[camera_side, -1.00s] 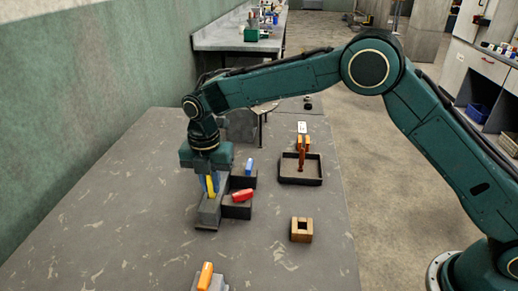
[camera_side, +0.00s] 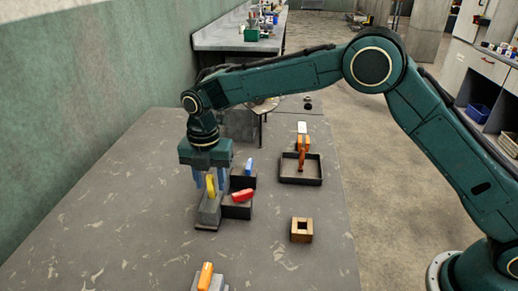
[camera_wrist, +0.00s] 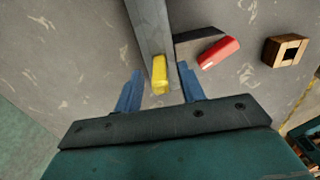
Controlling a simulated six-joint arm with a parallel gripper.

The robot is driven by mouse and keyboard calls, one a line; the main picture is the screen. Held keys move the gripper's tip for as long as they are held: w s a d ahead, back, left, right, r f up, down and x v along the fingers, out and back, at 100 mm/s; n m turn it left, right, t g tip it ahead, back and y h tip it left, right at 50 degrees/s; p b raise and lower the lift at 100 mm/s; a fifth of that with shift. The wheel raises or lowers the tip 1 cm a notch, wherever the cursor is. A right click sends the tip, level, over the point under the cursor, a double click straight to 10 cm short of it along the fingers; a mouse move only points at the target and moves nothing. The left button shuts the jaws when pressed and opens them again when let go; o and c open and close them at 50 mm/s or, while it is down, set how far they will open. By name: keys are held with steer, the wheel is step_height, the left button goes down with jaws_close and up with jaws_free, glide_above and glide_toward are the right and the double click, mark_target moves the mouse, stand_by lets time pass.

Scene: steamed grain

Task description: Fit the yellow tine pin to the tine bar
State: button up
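The yellow tine pin (camera_side: 211,186) stands at the top of the grey tine bar (camera_side: 208,211) in the side view. The wrist view shows the pin (camera_wrist: 160,74) on the end of the long grey bar (camera_wrist: 151,27). My gripper (camera_side: 211,183) is open, with its blue fingers on either side of the pin. In the wrist view my gripper (camera_wrist: 160,87) has a clear gap between each finger and the pin. How deep the pin sits in the bar is hidden.
A red piece (camera_side: 242,195) and a blue piece (camera_side: 249,167) rest on dark blocks right beside the bar. A dark tray (camera_side: 301,181) holds an orange piece. A wooden block with a square hole (camera_side: 301,230) and an orange piece (camera_side: 205,276) stand nearer. The left tabletop is clear.

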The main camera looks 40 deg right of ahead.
step_height(320, 180, up, 13)
stand_by(0.6)
stand_by(0.5)
steer(key=s+d+r+m+t, duration=0.1)
steer(key=s+d+r+m, duration=0.5)
steer(key=s+d+m, duration=0.15)
steer(key=s+d+r+m+t, duration=0.2)
steer(key=s+d+r+m, duration=0.4)
steer(key=d, duration=0.3)
steer(key=s+d+f+m+t, duration=0.1)
steer(key=s+d+f+m, duration=0.1)
steer(key=s+m, duration=0.2)
steer(key=s+d+f+m, duration=0.3)
steer(key=s+m, duration=0.2)
steer(key=s, duration=0.5)
steer(key=s+d+f+m+t, duration=0.1)
steer(key=s+d+f+m, duration=0.2)
steer(key=s, duration=0.4)
steer(key=shift+d+m+t, duration=0.15)
steer(key=shift+m+t, duration=0.15)
steer(key=shift+m, duration=0.45)
